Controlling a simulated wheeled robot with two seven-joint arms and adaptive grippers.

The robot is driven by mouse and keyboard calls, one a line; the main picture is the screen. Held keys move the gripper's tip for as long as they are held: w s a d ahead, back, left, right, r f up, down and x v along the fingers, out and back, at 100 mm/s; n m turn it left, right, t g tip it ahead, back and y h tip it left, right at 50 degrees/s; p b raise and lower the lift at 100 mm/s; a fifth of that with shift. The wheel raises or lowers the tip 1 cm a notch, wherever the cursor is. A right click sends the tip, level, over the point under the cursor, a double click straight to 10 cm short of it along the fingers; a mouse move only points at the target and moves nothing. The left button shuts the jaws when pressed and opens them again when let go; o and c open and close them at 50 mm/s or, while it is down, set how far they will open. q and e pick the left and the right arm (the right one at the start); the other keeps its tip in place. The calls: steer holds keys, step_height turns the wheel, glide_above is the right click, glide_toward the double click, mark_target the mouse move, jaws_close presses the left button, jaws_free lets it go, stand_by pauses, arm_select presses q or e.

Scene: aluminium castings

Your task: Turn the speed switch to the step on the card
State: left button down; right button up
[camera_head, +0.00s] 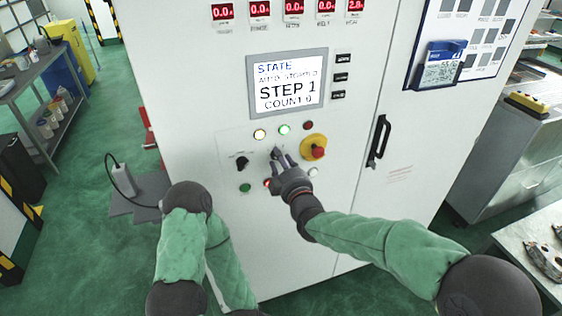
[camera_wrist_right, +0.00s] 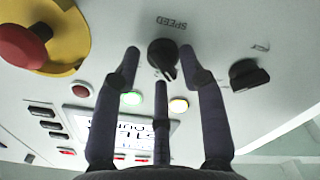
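The black speed switch (camera_wrist_right: 163,55), under the label SPEED, shows in the right wrist view with its pointer towards the lower part of the picture. My right gripper (camera_wrist_right: 161,55) has its fingers spread on either side of the knob, with a small gap at each side; contact cannot be made out. In the head view my right gripper (camera_head: 279,160) is at the panel and largely covers the switch. The screen (camera_head: 287,82) reads STEP 1 and COUNT 0. A card (camera_head: 438,72) with a blue top hangs on the cabinet; its print is too small to read. My left gripper is out of view.
A red stop button (camera_head: 317,152) on a yellow base is close right of my right gripper. Another black knob (camera_head: 241,162) is on the left. Lit buttons (camera_head: 260,134) sit above, and a door handle (camera_head: 379,140) is farther right.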

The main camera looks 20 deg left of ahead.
steer(key=v, duration=1.2)
stand_by(0.6)
steer(key=d+f+m+g+h, duration=0.35)
steer(key=d+f, duration=0.25)
steer(key=f, duration=0.8)
steer(key=d+f+m+g+h, duration=0.25)
steer(key=d+f+m, duration=0.25)
steer(key=f, duration=0.9)
steer(key=s+d+f+m+g, duration=0.4)
steer(key=s+f+m, duration=0.1)
steer(key=s+f, duration=0.5)
steer(key=s+d+f+m+g+b, duration=0.1)
steer(key=s+d+f+m+g, duration=0.3)
steer(key=s+f, duration=0.6)
steer(key=shift+s+d+f+m+g, duration=0.3)
steer(key=shift+s+d+m, duration=0.25)
steer(key=shift+s, duration=0.25)
